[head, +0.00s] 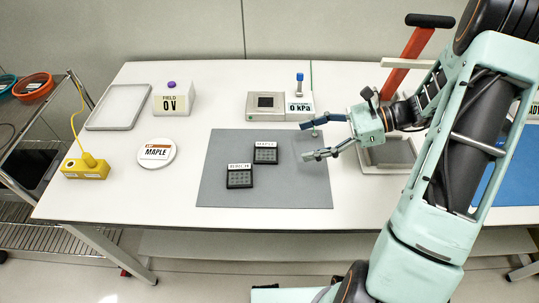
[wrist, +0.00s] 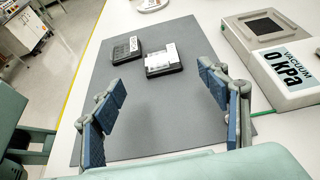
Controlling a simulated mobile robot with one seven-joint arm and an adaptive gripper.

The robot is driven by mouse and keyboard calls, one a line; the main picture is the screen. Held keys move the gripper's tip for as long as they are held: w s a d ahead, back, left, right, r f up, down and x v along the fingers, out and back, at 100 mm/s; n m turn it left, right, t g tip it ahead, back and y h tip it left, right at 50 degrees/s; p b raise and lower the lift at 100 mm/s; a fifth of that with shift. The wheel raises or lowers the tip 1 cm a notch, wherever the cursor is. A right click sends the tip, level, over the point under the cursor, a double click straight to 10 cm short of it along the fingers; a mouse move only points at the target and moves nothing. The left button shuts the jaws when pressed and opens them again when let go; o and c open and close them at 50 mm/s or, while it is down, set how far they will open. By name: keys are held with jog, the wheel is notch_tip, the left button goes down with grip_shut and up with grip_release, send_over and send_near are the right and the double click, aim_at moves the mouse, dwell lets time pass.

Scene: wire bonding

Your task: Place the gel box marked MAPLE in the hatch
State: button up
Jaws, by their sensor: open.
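The gel box marked MAPLE (head: 265,154) is a small dark box with a white label, lying on the grey mat (head: 300,190). In the wrist view the MAPLE box (wrist: 163,65) is the right-hand, nearer one, its label unreadable there. A similar box, marked BIRCH (head: 240,180), lies just beside it, to the front left in the head view. My gripper (head: 308,141) is open and empty over the mat's right part, to the right of the MAPLE box and apart from it. I cannot make out which thing is the hatch; my arm covers part of the right side.
A vacuum unit (head: 266,103) reading 0 kPa stands behind the mat. A round white disc labelled MAPLE (head: 156,152), a FIELD 0 V unit (head: 172,101), a grey tray (head: 118,108) and a yellow block (head: 85,168) stand left. A red lever (head: 409,55) rises behind my arm.

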aim_at(268, 151)
jog(key=x, duration=1.1)
jog(key=shift+d+f+b, duration=0.1)
jog(key=shift+b, duration=0.3)
jog(key=shift+c, duration=0.3)
jog(key=c, duration=1.3)
